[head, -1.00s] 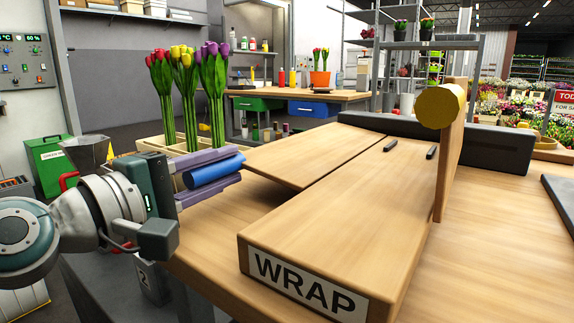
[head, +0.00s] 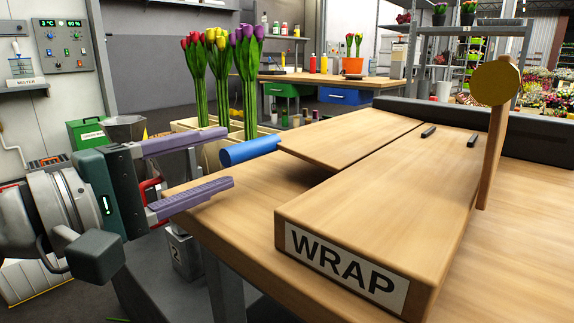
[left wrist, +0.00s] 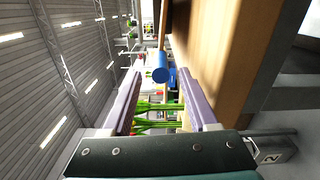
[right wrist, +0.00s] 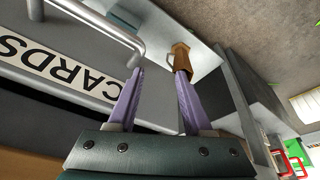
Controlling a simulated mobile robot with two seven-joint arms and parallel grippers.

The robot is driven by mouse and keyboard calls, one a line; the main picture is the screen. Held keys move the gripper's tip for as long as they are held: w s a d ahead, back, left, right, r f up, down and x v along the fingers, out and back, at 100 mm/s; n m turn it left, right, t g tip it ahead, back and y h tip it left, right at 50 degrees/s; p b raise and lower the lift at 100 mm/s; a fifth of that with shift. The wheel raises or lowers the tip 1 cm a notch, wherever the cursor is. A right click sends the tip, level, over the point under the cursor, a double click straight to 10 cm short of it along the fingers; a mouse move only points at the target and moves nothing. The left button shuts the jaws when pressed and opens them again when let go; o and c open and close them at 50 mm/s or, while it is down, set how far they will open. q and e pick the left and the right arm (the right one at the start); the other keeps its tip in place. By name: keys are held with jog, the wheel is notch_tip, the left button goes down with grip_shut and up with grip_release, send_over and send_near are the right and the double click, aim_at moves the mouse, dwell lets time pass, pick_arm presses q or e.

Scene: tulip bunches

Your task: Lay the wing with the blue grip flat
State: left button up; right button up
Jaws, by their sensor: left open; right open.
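The wrap board (head: 375,210) lies on the wooden table, with a "WRAP" label on its front. The wing with the blue grip (head: 345,145) lies out flat to the left of the board, looking level with it. Its blue grip (head: 250,151), a cylinder, sticks out at its left edge. My left gripper (head: 229,159) is open and empty, its fingertips just left of the grip. The left wrist view shows the grip's round end (left wrist: 160,75) between the spread fingers. The other wing (head: 492,150), with a yellow grip (head: 496,80), stands upright. My right gripper (right wrist: 160,62) is open and empty.
Red, yellow and purple tulip bunches (head: 220,80) stand in a wooden crate (head: 208,152) behind my left gripper. Two small dark bars (head: 428,131) lie on the board. A "CARDS" drawer front (right wrist: 60,75) is near my right gripper.

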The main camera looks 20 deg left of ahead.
pick_arm(q)
jog(key=shift+s+a+f, duration=0.15)
jog(key=shift+s+a, duration=0.05)
jog(key=shift+s, duration=0.4)
jog(key=shift+s+a+b, duration=0.2)
jog(key=shift+s+b, duration=0.1)
jog(key=shift+s, duration=0.35)
jog(key=shift+r, duration=0.2)
